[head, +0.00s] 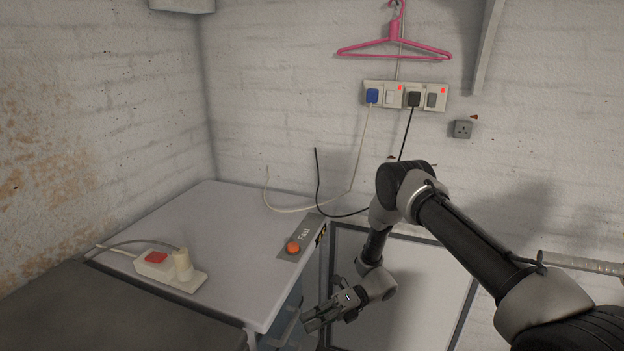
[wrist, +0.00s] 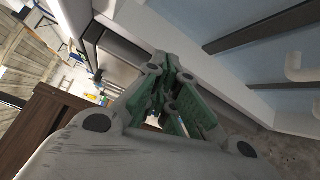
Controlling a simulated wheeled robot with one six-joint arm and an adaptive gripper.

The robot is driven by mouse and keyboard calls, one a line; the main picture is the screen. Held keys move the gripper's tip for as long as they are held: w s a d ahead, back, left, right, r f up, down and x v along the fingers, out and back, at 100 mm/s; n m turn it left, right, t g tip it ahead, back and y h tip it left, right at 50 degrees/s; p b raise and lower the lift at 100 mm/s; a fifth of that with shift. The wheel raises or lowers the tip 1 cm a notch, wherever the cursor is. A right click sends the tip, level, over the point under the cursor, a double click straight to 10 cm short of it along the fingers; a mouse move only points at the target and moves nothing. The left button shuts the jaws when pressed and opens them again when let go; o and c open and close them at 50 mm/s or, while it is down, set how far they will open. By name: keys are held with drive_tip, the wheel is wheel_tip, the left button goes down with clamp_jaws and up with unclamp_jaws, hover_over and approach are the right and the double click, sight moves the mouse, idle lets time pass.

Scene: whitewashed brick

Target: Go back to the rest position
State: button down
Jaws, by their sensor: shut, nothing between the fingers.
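My gripper (head: 318,317) is in the lower middle of the head view, at the right of the white-topped cabinet and below the level of its top. In the wrist view my gripper (wrist: 172,70) shows from behind, its fingers together and nothing between them. My arm comes in from the lower right, rises to a bend in front of the back wall, and drops down to the gripper. The gripper appears close to the cabinet's side; whether it touches cannot be told.
The white-topped cabinet (head: 215,225) bears a power strip (head: 170,270), an orange button (head: 293,248) on a grey plate and loose cables. A dark surface (head: 110,315) lies at lower left. Sockets (head: 405,96) and a pink hanger (head: 394,45) are on the back wall. A pale framed panel (head: 425,290) stands behind my gripper.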

drive_tip(key=s+d+f+n+g+h, duration=0.2)
drive_tip(key=s+d+n+h, duration=0.1)
drive_tip(key=s+d+n, duration=0.15)
drive_tip(key=s+d+r+n+t+h, duration=0.15)
drive_tip(key=d+r+n+h, duration=0.35)
drive_tip(key=d+r+n, duration=0.65)
drive_tip(key=s+d+r+n+t+h, duration=0.1)
drive_tip(key=d+r+n+t+h, duration=0.25)
drive_tip(key=d+r+n, duration=0.8)
drive_tip(key=s+d+r+t+h, duration=0.1)
drive_tip(key=s+d+r+t, duration=0.2)
drive_tip(key=r, duration=0.4)
drive_tip(key=s+d+r+t+h, duration=0.1)
drive_tip(key=s+d+r+t, duration=0.2)
drive_tip(key=r, duration=0.5)
drive_tip(key=s+d+r+t+h, duration=0.1)
drive_tip(key=s+d+r+t, duration=0.2)
drive_tip(key=r, duration=0.5)
drive_tip(key=shift+s+d+m, duration=0.2)
drive_tip(key=shift+s+m, duration=0.15)
drive_tip(key=shift+s, duration=0.55)
